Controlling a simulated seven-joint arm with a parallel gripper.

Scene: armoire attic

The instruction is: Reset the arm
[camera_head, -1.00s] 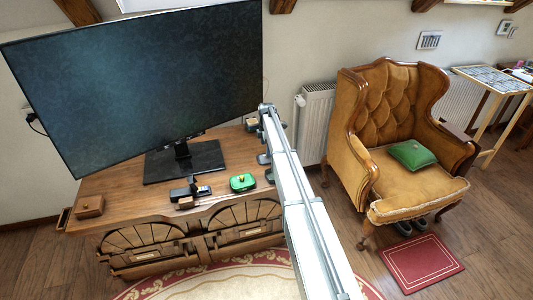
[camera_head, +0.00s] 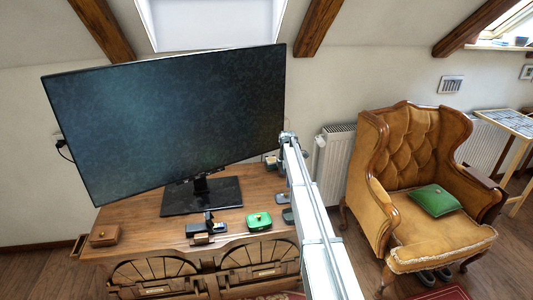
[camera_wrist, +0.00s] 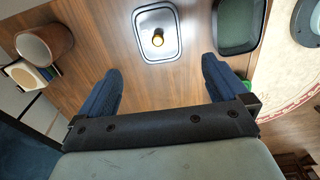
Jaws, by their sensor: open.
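My gripper (camera_wrist: 160,88) is open and empty in the wrist view, its two dark blue fingers wide apart above a wooden tabletop. A grey square lid-like piece (camera_wrist: 145,50) with a gold knob lies on the wood beyond and between the fingertips. In the head view my arm (camera_head: 318,215) reaches from the bottom edge toward the right end of the wooden desk (camera_head: 145,235). The gripper itself cannot be made out there.
A large monitor (camera_head: 170,120) stands on the desk. A green box (camera_head: 258,220), a black device (camera_head: 207,228) and a small wooden box (camera_head: 104,236) lie on it. A dark container (camera_wrist: 238,25) is near the right finger. An armchair (camera_head: 410,160) stands right.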

